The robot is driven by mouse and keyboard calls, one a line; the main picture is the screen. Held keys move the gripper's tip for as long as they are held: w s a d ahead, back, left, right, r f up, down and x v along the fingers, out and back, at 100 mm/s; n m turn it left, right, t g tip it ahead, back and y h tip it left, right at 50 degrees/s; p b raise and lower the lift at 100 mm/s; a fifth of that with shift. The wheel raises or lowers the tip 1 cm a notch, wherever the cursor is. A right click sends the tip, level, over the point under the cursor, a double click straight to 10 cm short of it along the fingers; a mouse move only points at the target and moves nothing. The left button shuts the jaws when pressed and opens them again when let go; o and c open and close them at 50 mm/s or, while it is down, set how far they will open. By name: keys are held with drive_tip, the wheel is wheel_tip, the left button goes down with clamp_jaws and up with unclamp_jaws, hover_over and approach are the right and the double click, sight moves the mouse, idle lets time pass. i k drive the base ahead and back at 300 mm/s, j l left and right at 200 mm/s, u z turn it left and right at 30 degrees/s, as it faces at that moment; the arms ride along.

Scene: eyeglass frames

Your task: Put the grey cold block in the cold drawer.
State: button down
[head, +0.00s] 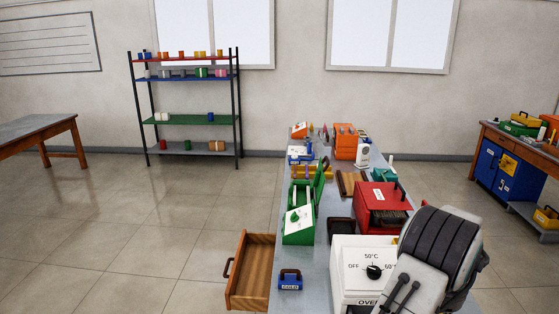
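A small blue block with a dark handle and the word COLD (290,281) stands on the grey workbench near its left edge. I cannot make out a separate grey cold block. A wooden drawer (250,268) is pulled out from the left side of the bench, just left of the blue block. Its front with a dark handle faces left, and the visible inside looks empty. I see no label on it. My arm (440,250) fills the lower right, over the bench. My gripper's fingers do not show.
A white oven box with a dial (369,269) stands right of the blue block, partly behind my arm. A green device (298,224), a dark tray (341,231) and a red box (384,207) stand farther back. Open floor (130,255) lies left of the drawer.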

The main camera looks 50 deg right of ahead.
sight(264, 278)
drive_tip(key=j, duration=1.35)
drive_tip(key=k, duration=0.05)
